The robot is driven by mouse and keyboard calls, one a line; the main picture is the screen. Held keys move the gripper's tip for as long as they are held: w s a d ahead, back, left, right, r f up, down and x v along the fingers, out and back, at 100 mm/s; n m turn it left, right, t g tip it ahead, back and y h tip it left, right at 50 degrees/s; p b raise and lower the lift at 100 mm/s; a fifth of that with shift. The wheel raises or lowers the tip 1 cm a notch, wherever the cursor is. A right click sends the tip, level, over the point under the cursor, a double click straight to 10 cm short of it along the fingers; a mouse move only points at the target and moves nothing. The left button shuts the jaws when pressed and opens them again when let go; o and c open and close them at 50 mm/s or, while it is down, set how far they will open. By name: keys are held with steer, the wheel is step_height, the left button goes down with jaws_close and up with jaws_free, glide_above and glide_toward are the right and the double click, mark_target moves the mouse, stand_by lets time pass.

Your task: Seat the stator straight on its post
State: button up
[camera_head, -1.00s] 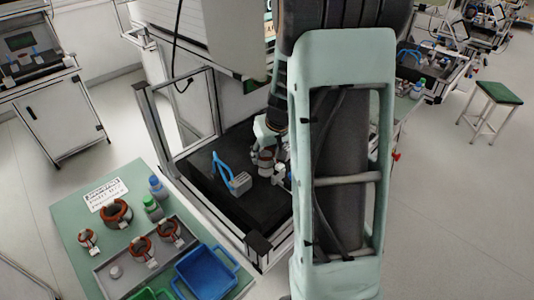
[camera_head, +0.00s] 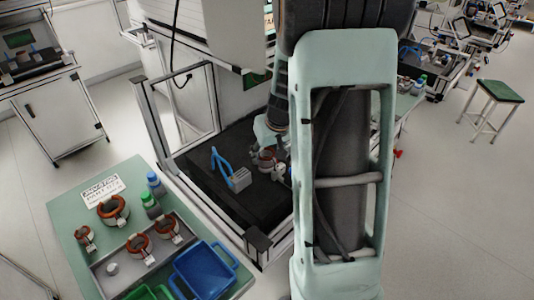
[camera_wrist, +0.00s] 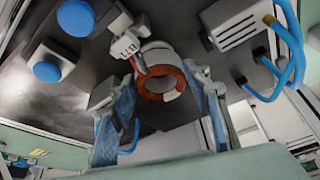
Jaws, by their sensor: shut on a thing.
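The stator (camera_wrist: 160,75), a ring with a copper-red winding and a pale outer body, sits between the two fingers of my gripper (camera_wrist: 162,100) in the wrist view. The gripper is shut on it. A white tag (camera_wrist: 124,46) stands at its side. In the head view the stator (camera_head: 266,160) shows small under my gripper, over the black bed of the test station (camera_head: 215,155). The stator's underside and the post are hidden, so I cannot tell whether the stator touches the post or how straight it is.
A grey block with blue cables (camera_head: 240,180) stands on the bed left of the stator. Two blue round knobs (camera_wrist: 46,72) show in the wrist view. The green table (camera_head: 75,225) holds more stators, bottles, a grey tray and a blue bin (camera_head: 205,270). A frame post (camera_head: 155,130) stands at the bed's left.

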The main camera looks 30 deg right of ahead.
steer(key=shift+f+b, duration=0.55)
steer(key=shift+b, duration=0.2)
steer(key=o, duration=1.5)
steer(key=shift+o, duration=0.2)
steer(key=v, duration=1.2)
